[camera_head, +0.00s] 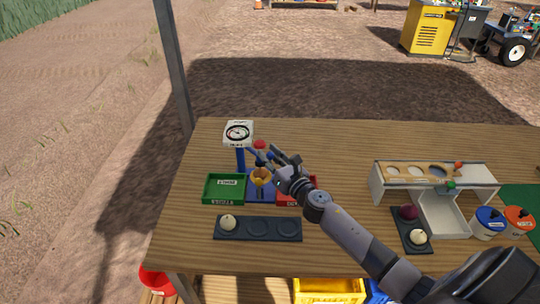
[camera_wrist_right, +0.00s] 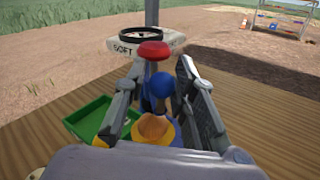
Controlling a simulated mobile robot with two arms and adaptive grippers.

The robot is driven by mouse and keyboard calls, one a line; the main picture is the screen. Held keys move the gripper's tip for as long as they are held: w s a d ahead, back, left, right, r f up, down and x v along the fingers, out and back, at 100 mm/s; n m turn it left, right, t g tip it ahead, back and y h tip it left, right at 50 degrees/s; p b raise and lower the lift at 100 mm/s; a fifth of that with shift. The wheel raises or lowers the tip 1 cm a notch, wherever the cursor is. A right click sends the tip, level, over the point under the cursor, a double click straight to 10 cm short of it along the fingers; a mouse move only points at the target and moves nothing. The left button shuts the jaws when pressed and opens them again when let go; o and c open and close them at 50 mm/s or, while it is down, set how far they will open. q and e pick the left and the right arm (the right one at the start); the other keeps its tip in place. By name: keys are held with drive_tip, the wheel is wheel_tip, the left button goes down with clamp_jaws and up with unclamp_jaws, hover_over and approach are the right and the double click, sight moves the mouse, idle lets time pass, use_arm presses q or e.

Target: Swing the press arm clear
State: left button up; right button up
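The press stands at the table's left with a blue post (camera_head: 240,158) and a white dial gauge (camera_head: 238,133) marked SOFT in the wrist view (camera_wrist_right: 125,48). A red knob (camera_head: 260,145) tops its blue arm; the knob also shows in the wrist view (camera_wrist_right: 153,50). A blue ball (camera_wrist_right: 162,84) sits nearer to me. Below is an onion (camera_wrist_right: 153,128) in a yellow cup (camera_head: 261,182). My right gripper (camera_head: 271,154) is open at the press arm, with its fingers apart on either side of the blue ball in the wrist view. Contact is unclear. My left gripper is out of view.
A green tray (camera_head: 207,198) and a red tray (camera_head: 283,200), partly hidden by my right arm, flank the press. A dark holder (camera_head: 260,230) with an onion is in front. A sizing rack (camera_head: 376,190) and blue and orange pots stand right. The table's back middle is clear.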

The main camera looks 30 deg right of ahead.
drive_tip(key=shift+d, duration=0.15)
clamp_jaws()
drive_tip(key=shift+r, duration=0.1)
drive_tip(key=shift+r, duration=0.1)
drive_tip(key=shift+h, duration=0.3)
